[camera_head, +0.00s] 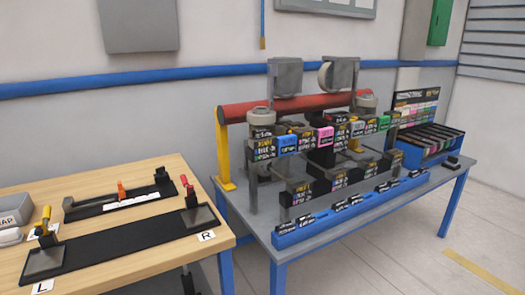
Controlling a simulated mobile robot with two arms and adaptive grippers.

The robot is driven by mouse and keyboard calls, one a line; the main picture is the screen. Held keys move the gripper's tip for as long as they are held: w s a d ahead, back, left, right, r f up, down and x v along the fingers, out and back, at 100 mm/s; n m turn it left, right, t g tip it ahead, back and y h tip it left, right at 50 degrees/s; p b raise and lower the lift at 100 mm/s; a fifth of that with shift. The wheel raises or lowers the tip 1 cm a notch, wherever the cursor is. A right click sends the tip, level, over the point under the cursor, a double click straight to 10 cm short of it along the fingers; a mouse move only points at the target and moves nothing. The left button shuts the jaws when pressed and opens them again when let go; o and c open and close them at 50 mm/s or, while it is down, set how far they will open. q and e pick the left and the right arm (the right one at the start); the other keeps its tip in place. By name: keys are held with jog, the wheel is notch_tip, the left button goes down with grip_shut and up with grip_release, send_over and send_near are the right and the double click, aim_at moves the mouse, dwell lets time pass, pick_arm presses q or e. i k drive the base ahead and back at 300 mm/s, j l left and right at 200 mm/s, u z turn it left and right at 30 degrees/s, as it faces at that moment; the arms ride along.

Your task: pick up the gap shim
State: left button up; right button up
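I cannot pick out the gap shim for certain; nothing in view is readably marked as one. On the wooden bench (135,186), a dark fixture (120,199) holds a white strip with a small orange piece (121,190) standing at it. A long black mat (125,240) lies in front, with a dark plate at each end beside the labels L (42,286) and R (206,236). A toggle clamp with a yellow handle (45,215) stands at the left plate, one with a red handle (184,183) at the right. Neither gripper is recognisable in view.
A grey bin (14,209) with a partly cut-off label sits at the bench's left edge. The grey table (350,215) on the right carries a red-beamed train assembly (290,105), a blue front rail (350,208) and a blue compartment tray (430,146). Floor is clear at lower right.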

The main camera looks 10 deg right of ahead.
aim_at(340, 119)
jog(key=i+l+u, duration=0.15)
jog(key=l, duration=0.65)
jog(key=i+l+u, duration=0.1)
jog(key=l, duration=0.7)
jog(key=i+l+u, duration=0.15)
jog(key=l, duration=0.65)
jog(key=k, duration=0.05)
